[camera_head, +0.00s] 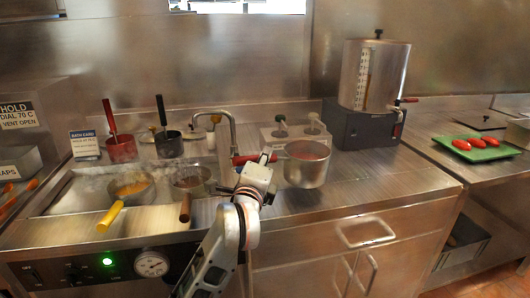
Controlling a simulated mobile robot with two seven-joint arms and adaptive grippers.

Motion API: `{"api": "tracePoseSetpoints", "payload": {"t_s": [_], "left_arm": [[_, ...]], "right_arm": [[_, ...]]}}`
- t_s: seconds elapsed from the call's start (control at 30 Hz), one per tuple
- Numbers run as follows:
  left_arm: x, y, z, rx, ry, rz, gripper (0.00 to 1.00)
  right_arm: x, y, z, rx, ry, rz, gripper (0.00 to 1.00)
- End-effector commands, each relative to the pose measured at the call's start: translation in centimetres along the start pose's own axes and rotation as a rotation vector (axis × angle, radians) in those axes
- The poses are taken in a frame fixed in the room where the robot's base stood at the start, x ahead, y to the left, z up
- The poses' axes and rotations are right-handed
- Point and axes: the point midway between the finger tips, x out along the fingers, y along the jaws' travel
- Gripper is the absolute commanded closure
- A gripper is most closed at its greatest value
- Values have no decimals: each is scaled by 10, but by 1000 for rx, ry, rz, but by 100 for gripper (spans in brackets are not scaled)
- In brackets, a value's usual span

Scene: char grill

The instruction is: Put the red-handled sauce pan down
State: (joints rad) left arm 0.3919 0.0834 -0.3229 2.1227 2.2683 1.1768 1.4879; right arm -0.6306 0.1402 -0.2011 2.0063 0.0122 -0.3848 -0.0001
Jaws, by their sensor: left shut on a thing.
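The red-handled sauce pan (306,172) is a steel pan, upright, over the counter to the right of the faucet. Its red handle (239,160) points left. My left gripper (262,160) is shut on this handle, with handle showing on both sides of it. I cannot tell whether the pan's base touches the counter (370,180). My right gripper is not in view.
A water bath (75,195) on the left holds a yellow-handled pan (133,188) and a brown-handled pan (192,178). A faucet (232,135) stands close left. A steel urn (375,75) stands behind right. Counter to the pan's right is clear.

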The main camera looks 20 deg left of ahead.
Motion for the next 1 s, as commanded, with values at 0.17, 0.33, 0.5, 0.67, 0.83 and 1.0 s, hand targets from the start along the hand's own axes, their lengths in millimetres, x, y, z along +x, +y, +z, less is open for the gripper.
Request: {"api": "tracePoseSetpoints", "payload": {"t_s": [0.17, 0.33, 0.5, 0.67, 0.83, 1.0], "left_arm": [[0, 21, -6, 2, -1, -5, 100], [0, 26, -7, -1, -1, -8, 100], [0, 25, -7, -1, -2, -9, 100], [0, 29, -8, -1, -2, -7, 100], [0, 32, -9, 1, 1, 2, 67], [0, 32, -9, 1, 1, 2, 67]], "right_arm": [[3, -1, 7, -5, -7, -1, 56], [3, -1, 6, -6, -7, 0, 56], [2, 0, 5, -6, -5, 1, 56], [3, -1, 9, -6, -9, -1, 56], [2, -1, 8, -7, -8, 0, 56], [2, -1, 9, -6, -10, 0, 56]]}}
